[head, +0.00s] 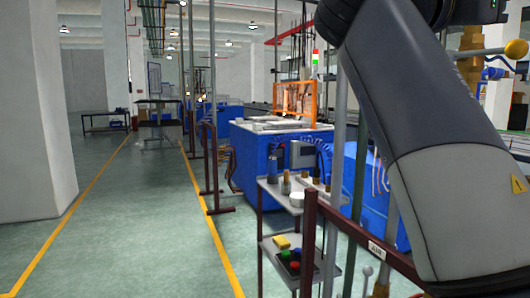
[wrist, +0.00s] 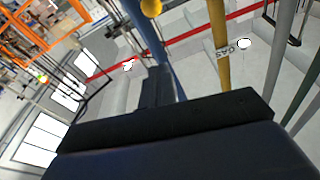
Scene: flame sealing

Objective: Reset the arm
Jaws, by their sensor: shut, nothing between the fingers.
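My arm fills the right side of the head view, raised, with its large grey link (head: 440,150) close to the camera. My gripper is outside the head view. In the wrist view my dark gripper (wrist: 157,86) points upward from the bottom edge, with its fingers together and nothing held. The wrist camera is tilted and looks up at walls, windows and pipes. A yellow pipe (wrist: 219,45) and a yellow ball-shaped knob (wrist: 151,7) show beyond the fingers; I cannot tell how far off they are.
A small grey cart (head: 278,187) with bottles and coloured items stands before blue machines (head: 262,160). A dark red rail (head: 365,238) runs beneath my arm. Yellow pipework with a round knob (head: 515,49) is at the upper right. The green floor (head: 135,220) at left is clear.

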